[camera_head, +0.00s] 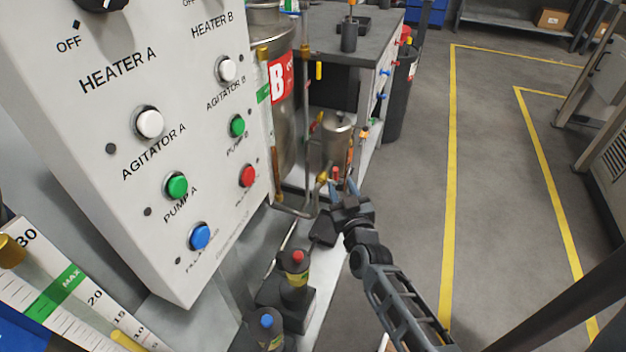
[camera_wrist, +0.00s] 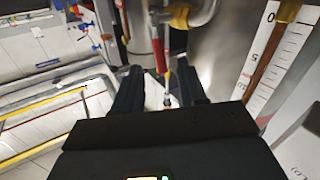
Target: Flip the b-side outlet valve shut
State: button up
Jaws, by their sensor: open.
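The b-side tank (camera_head: 285,125) is a steel vessel with a red "B" label, behind the control panel. Low at its outlet pipework is a small red part (camera_head: 335,172), apparently a valve lever, beside a brass fitting (camera_head: 322,178). My gripper (camera_head: 344,188) is open right at this pipework, its two fingers pointing toward it. In the wrist view a red lever (camera_wrist: 168,82) hangs below a yellow-brass fitting (camera_wrist: 180,16) and lies between the spread fingers (camera_wrist: 160,72). I cannot tell whether either finger touches it.
The white control panel (camera_head: 130,150) with buttons stands close on the left. A bench (camera_head: 335,45) is behind. The floor with yellow lines (camera_head: 490,190) at right is open.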

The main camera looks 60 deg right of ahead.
aim_at(336, 176)
jog(key=shift+b+x, duration=0.35)
jog(key=shift+x, duration=3.65)
jog(key=shift+c, duration=0.3)
grip_shut()
